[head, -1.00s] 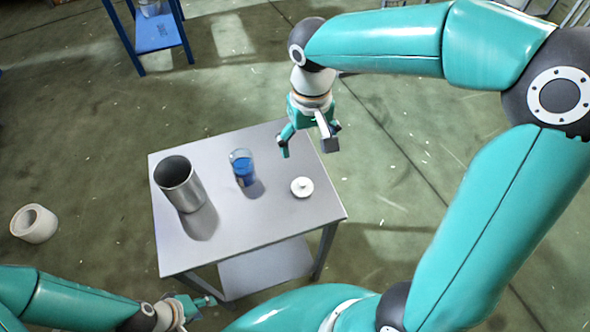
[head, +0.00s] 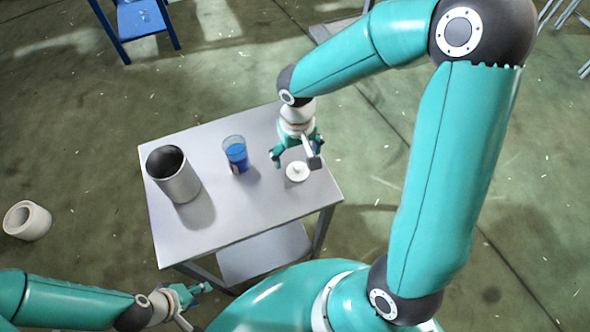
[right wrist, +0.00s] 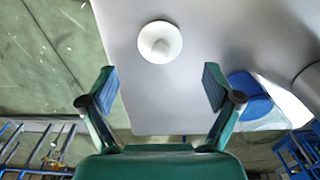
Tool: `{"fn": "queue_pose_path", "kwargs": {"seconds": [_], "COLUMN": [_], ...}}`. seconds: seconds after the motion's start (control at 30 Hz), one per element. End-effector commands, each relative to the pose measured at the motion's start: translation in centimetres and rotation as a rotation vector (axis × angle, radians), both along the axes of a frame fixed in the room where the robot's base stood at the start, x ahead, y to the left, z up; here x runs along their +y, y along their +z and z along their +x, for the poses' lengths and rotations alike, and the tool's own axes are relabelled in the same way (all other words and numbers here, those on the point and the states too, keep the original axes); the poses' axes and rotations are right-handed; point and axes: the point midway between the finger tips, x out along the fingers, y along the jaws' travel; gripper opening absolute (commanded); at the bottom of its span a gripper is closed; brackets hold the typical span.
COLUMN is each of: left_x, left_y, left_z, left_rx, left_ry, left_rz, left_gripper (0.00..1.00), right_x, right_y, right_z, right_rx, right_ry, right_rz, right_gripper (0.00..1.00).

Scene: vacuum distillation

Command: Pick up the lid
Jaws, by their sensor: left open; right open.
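The lid (head: 297,172) is a small white disc with a knob. It lies on the right part of the grey table (head: 230,208). In the right wrist view the lid (right wrist: 160,42) lies ahead of my fingers, centred between them and apart from them. My right gripper (head: 296,163) is open and empty, just above and behind the lid; its spread fingers also show in the right wrist view (right wrist: 160,88). My left gripper (head: 194,304) is open, low at the table's front left, away from the lid.
A glass with blue liquid (head: 236,155) stands left of my right gripper. A grey metal cylinder (head: 174,174) stands at the table's left. The table's front half is clear. A white ring-shaped object (head: 27,221) lies on the floor. A blue stand (head: 140,20) is at the back.

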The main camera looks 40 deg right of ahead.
Motion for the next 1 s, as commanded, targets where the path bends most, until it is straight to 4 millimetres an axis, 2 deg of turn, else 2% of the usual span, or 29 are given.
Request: {"fn": "queue_pose_path", "kwargs": {"seconds": [0.3,0.63,0.93,1.0], "left_x": [0.0,0.0,0.0,0.0], "left_y": [0.4,0.4,0.4,0.4], "left_z": [0.0,0.0,0.0,0.0], "left_rx": [0.0,0.0,0.0,0.0], "left_ry": [0.0,0.0,0.0,0.0], "left_rz": [0.0,0.0,0.0,0.0], "left_gripper": [0.44,0.44,0.44,0.44], "right_x": [0.2,0.2,0.2,0.2], "right_y": [-4.2,-4.8,-4.8,-4.8], "right_z": [-0.6,-0.5,-0.5,-0.5], "right_rx": [0.006,0.002,0.001,0.001], "right_ry": [0.0,0.0,0.001,0.001], "right_rz": [0.0,0.001,0.001,0.001], "right_gripper": [0.9,0.88,0.38,0.35]}}
